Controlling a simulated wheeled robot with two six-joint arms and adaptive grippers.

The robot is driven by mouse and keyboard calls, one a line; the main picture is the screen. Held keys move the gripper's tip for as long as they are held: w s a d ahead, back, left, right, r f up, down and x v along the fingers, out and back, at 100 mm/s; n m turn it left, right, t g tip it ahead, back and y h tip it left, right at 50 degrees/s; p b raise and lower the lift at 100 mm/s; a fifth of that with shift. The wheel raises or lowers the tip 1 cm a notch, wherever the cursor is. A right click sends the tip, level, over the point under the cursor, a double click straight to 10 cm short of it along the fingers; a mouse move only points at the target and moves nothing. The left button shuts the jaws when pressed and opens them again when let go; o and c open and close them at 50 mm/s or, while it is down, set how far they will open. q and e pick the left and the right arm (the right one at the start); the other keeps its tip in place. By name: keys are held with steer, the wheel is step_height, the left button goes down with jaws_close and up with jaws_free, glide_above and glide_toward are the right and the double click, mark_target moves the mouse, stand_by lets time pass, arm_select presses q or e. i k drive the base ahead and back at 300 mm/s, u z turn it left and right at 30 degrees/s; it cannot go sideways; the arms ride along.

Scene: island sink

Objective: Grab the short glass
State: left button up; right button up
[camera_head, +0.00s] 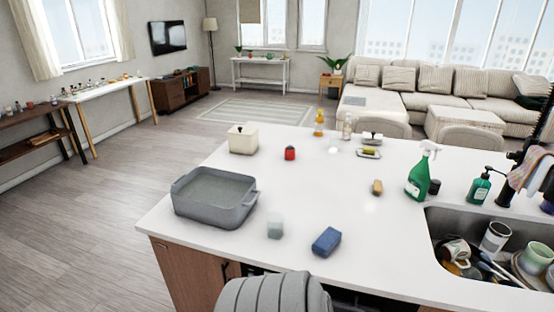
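A short, pale, see-through glass (275,226) stands on the white island counter (320,199), near the front edge. It is between a grey tub (214,201) on its left and a blue sponge-like block (326,242) on its right, apart from both. It looks upright, and its contents are too small to make out. Neither of my grippers shows in the head view.
The sink (436,256) at the right holds mugs, a can and dishes. A green spray bottle (420,172) and a soap bottle (478,187) stand behind it. A grey chair back (275,296) is at the front edge.

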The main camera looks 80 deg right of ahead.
mark_target(275, 220)
steer(key=z, duration=2.75)
